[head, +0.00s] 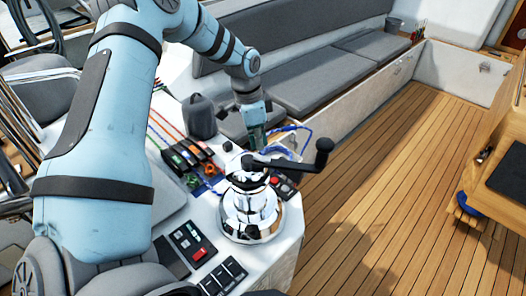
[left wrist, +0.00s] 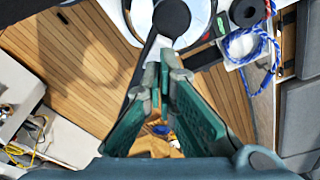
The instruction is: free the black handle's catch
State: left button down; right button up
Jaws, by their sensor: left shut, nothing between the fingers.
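The black handle (head: 290,164) sits on top of the chrome winch (head: 250,212) and reaches out to the right, ending in an upright grip (head: 323,151). My left gripper (head: 257,140) points down just behind the handle's hub end. Its fingers are shut and empty. In the left wrist view, the fingertips of the left gripper (left wrist: 165,62) come together close to the handle (left wrist: 173,18), whose arm runs partly behind them. I cannot tell whether they touch it. The catch cannot be made out. My right gripper is not in view.
Coloured rope clutches (head: 190,155) and a blue rope (head: 290,132) lie beside the winch. A dark grey bag-like object (head: 199,116) stands behind. Switch panels (head: 195,243) are at the near left. The wooden deck (head: 385,180) to the right is clear. A grey cushioned bench (head: 310,78) runs along the back.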

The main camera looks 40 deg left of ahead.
aim_at(258, 157)
pick_arm(q)
jog(key=shift+s, duration=0.1)
jog(key=shift+f+b, duration=1.45)
dwell(0.9)
jog(key=shift+r, duration=0.1)
notch_tip(258, 157, up, 7)
jog(key=p, duration=0.4)
jog(key=shift+p, duration=0.3)
